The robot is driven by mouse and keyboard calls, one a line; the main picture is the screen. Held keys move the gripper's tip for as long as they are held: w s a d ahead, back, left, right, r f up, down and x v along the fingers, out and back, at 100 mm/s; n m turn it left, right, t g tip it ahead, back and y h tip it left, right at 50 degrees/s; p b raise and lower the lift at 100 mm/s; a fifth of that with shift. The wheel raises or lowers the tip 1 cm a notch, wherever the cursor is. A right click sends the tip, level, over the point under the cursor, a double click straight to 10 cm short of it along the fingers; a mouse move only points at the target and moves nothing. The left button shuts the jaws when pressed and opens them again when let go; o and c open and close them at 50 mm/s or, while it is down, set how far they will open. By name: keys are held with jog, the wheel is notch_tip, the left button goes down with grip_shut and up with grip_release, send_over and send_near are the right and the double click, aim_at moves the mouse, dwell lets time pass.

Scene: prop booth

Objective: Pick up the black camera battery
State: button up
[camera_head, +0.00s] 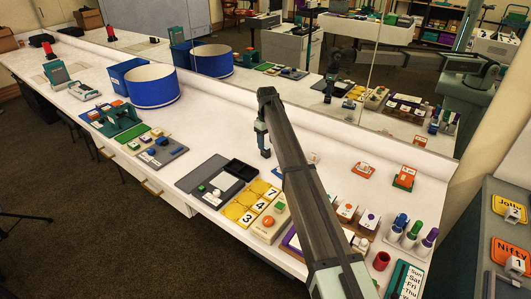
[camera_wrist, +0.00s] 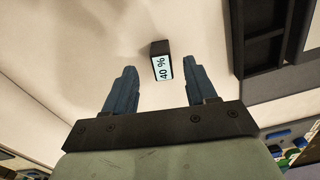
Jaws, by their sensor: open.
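The black camera battery (camera_wrist: 153,50) shows in the wrist view, a small dark block with a pale label reading "40 %". It is on the white counter (camera_wrist: 60,60), in line with the gap between my two fingers. My gripper (camera_wrist: 159,66) is open, with one blue-grey finger to each side of the battery and no visible contact. In the head view my gripper (camera_head: 265,152) points down over the counter, right of the dark open case. I cannot make out the battery in the head view.
A dark compartmented case (camera_wrist: 262,40) is close on the right in the wrist view; it also shows in the head view (camera_head: 240,169). Yellow number tiles (camera_head: 244,213) lie in front. A mirror runs behind the counter. Bare counter surrounds my gripper at the back.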

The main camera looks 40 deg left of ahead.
aim_at(266, 148)
notch_tip(266, 148, down, 4)
jog(key=shift+s+f, duration=0.1)
jog(key=shift+f, duration=0.15)
grip_shut()
dwell(0.5)
